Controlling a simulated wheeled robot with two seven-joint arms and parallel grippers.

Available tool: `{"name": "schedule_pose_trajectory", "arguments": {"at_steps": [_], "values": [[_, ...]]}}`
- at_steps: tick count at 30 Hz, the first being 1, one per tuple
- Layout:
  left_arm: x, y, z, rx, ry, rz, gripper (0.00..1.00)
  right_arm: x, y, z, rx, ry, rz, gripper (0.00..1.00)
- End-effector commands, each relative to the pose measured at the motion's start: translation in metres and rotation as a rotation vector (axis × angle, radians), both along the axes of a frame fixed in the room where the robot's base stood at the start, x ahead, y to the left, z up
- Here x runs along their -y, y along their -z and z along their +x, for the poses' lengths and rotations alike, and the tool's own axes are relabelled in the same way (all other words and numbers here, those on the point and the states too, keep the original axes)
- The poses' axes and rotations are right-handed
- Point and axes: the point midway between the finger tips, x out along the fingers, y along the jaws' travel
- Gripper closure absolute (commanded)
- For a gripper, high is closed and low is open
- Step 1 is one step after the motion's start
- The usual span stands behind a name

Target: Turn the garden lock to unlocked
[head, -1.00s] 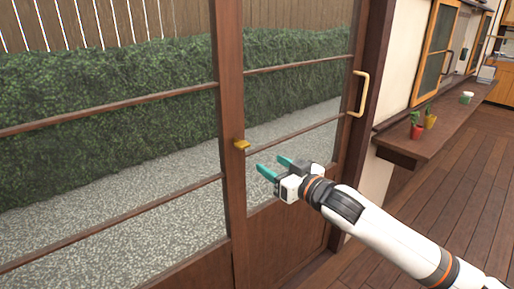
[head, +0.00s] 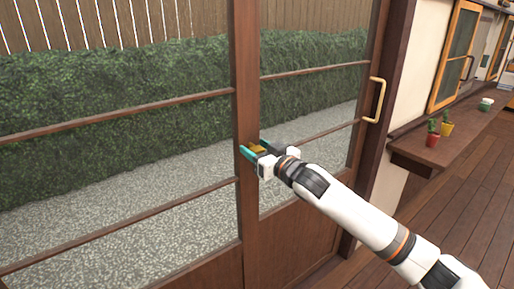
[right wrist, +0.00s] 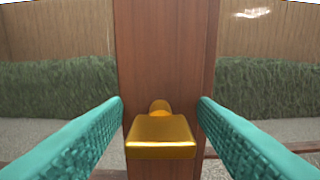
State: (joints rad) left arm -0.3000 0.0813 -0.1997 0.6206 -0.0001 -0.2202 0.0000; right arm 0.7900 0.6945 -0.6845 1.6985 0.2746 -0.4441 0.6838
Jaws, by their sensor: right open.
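The garden lock is a small brass thumb-turn (head: 257,148) on the dark wooden post (head: 246,210) between the glazed door panels. In the right wrist view the brass lock (right wrist: 161,136) shows as a flat, wide tab lying crosswise on a short round stem. My right gripper (head: 255,152) is open at the lock, its teal fingers on either side of it. In the right wrist view the fingers of the right gripper (right wrist: 161,115) stand left and right of the tab, with a gap on both sides. My left gripper is not in view.
A brass pull handle (head: 375,100) is on the door frame to the right. A wooden shelf (head: 408,150) holds a red pot (head: 432,139), a yellow pot (head: 446,129) and a green-and-white cup (head: 486,104). Gravel and a hedge (head: 150,90) lie behind the glass.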

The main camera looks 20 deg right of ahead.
Motion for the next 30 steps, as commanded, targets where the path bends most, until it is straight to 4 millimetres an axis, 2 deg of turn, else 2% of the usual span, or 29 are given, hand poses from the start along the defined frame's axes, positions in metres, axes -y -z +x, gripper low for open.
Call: {"name": "schedule_pose_trajectory", "arguments": {"at_steps": [8, 17, 23, 30], "values": [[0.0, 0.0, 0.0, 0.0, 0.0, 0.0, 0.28, -0.001, 0.0, 0.002, 0.001, 0.0, 0.0, 0.47], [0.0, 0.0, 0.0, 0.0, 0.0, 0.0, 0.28, -0.001, 0.0, 0.001, 0.0, 0.0, 0.0, 0.92], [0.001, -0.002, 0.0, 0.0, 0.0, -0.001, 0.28, -0.001, 0.0, 0.001, 0.004, -0.001, -0.01, 0.92], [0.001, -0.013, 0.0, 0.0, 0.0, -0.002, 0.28, -0.001, -0.002, 0.001, 0.034, -0.001, -0.093, 0.92]]}}
